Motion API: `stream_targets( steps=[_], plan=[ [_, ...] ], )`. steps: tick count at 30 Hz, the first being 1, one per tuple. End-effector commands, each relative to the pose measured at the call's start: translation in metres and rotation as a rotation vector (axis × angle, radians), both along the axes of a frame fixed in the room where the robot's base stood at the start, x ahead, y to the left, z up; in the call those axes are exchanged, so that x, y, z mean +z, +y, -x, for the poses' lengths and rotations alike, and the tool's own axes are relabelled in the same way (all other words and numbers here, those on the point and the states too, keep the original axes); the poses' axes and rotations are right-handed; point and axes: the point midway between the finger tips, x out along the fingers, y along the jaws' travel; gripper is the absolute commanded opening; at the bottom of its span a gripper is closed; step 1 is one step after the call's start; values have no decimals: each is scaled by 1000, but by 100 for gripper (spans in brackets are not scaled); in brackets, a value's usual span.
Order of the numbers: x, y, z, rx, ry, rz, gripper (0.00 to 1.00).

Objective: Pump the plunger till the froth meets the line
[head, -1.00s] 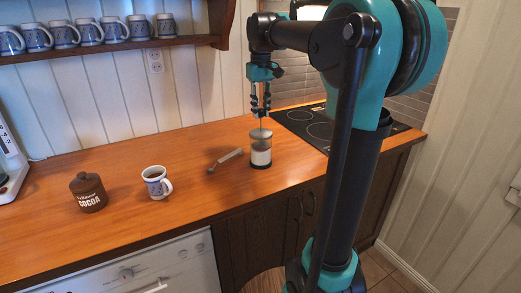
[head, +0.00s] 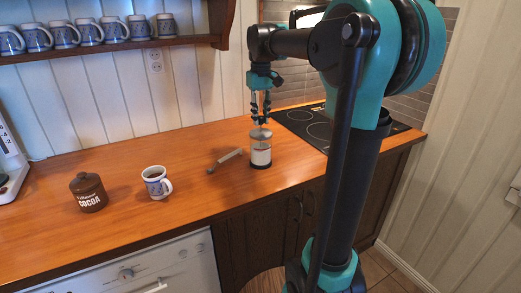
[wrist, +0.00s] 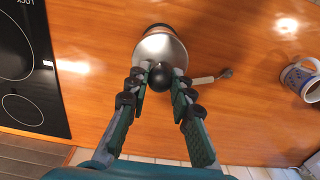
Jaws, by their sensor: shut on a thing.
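The frother (head: 261,154) is a clear jar with a metal lid and a dark base, upright on the wooden counter. White froth fills much of the jar; a mark shows near its top, too small to compare exactly with the froth level. My gripper (head: 261,122) is directly above the lid, shut on the plunger's black ball knob (wrist: 160,75). In the wrist view my gripper (wrist: 160,82) has a fingertip on each side of the knob, with the shiny lid (wrist: 165,48) just below. The rod is mostly hidden.
A long-handled utensil (head: 225,160) lies left of the jar. A blue-and-white mug (head: 156,183) and brown cocoa jar (head: 88,193) stand further left. A black cooktop (head: 308,124) is at right. Mugs line the shelf (head: 110,47) above.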

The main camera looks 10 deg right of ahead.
Motion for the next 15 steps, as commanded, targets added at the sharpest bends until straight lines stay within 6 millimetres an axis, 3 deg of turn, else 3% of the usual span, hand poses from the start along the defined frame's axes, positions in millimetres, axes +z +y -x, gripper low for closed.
stream_targets(
  steps=[9,15],
  plan=[
    [-20,0,0,0,-1,0,6],
    [-13,0,-1,0,-1,0,6]
  ],
)
